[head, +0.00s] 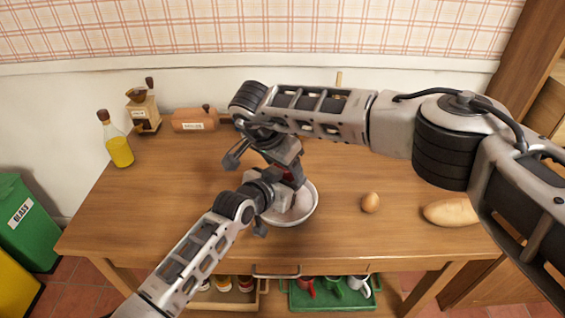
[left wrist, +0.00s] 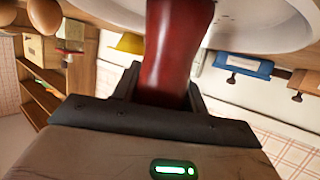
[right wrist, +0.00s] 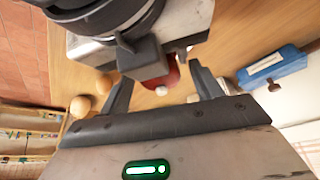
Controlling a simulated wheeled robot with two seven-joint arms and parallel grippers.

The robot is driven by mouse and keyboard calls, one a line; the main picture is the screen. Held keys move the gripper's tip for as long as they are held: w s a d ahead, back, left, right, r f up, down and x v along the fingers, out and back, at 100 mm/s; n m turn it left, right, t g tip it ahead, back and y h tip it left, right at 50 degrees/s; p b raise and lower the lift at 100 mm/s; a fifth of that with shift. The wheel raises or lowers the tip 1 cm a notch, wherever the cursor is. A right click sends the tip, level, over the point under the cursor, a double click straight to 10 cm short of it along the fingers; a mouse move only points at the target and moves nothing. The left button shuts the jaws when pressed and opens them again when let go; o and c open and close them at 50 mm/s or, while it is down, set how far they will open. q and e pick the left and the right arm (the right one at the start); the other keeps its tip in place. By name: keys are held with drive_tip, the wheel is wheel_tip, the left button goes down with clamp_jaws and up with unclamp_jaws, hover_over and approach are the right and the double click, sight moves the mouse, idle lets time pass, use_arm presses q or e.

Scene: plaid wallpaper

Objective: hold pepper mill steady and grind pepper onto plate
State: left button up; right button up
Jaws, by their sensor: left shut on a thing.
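The pepper mill has a dark red body that shows large in the left wrist view (left wrist: 176,45). My left gripper (head: 283,194) is shut on it, a finger on either side. In the head view the mill is mostly hidden by my grippers. My right gripper (head: 265,160) is above the left one. In the right wrist view its fingers (right wrist: 165,88) are apart, with the red mill (right wrist: 174,72) beyond them.
A blue box (right wrist: 272,67) shows in the wrist views. The table's left front is clear.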

drive_tip(key=v, duration=1.2)
idle(0.3)
drive_tip(key=w+d+f+n, duration=0.1)
drive_tip(key=f, duration=0.2)
drive_tip(key=w+d+f+n+y, duration=0.1)
drive_tip(key=f+n, duration=0.1)
drive_tip(key=f, duration=0.2)
drive_tip(key=w+d+f+n+t, duration=0.1)
drive_tip(key=f, duration=0.2)
drive_tip(key=shift+w+f+n, duration=0.25)
drive_tip(key=shift+f+n, duration=0.05)
drive_tip(key=c, duration=1)
